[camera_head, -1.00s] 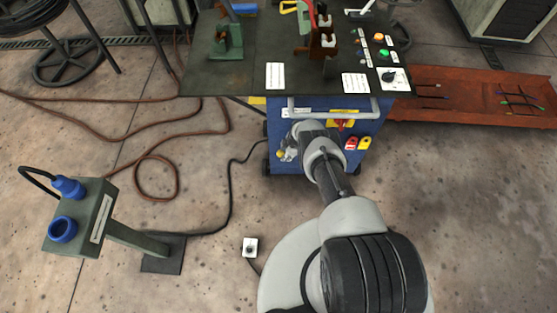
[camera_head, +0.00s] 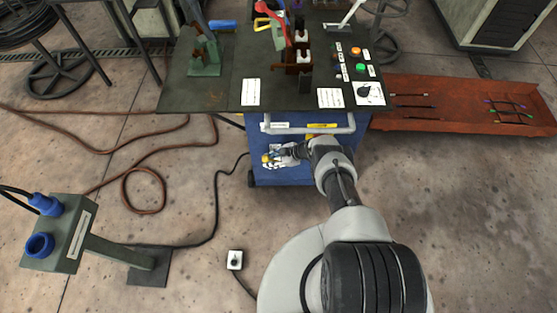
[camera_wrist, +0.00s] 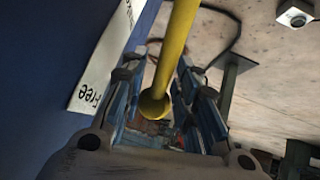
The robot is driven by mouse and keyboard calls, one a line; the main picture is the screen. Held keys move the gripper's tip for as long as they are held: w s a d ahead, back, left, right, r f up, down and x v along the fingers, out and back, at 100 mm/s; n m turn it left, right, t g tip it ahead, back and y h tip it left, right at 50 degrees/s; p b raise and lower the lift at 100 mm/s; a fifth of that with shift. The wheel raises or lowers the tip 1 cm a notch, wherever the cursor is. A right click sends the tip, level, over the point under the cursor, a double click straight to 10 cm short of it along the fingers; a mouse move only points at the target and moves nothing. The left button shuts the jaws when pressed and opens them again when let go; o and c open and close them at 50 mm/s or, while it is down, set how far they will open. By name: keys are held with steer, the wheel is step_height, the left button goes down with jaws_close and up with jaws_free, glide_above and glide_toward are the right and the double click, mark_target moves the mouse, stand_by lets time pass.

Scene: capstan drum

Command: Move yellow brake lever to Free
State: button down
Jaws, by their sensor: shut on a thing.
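The yellow brake lever (camera_wrist: 176,50) is a smooth yellow rod with a round knob at its end. In the wrist view it runs down from the top edge between the two fingers of my gripper (camera_wrist: 162,68). My gripper is shut on the lever. In the head view my gripper (camera_head: 275,156) is at the blue front of the cart, with a small bit of yellow at its fingers. A white label reading "Free" (camera_wrist: 95,88) is on the blue panel, left of the lever in the wrist view. The lever's pivot is hidden.
The blue cart (camera_head: 295,172) carries a dark bench top (camera_head: 225,95) with levers and buttons. A grey handle bar (camera_head: 310,129) runs just above my gripper. A blue-socketed pedestal (camera_head: 62,235), a small switch box (camera_head: 235,260) and cables lie on the floor left.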

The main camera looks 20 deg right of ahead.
steer(key=shift+r+y, duration=0.25)
steer(key=shift+y, duration=0.05)
steer(key=shift+a+r, duration=0.1)
steer(key=c, duration=1.6)
jaws_free()
steer(key=shift+w, duration=0.1)
steer(key=o, duration=0.4)
steer(key=shift+d, duration=0.2)
steer(key=shift+s+d+r, duration=0.2)
steer(key=shift+d+r, duration=0.15)
steer(key=shift+v, duration=0.9)
steer(key=s+d, duration=0.2)
steer(key=d, duration=0.1)
steer(key=s+d, duration=0.2)
steer(key=d, duration=0.2)
steer(key=s+d, duration=0.2)
steer(key=d, duration=0.1)
steer(key=shift+s+d, duration=0.15)
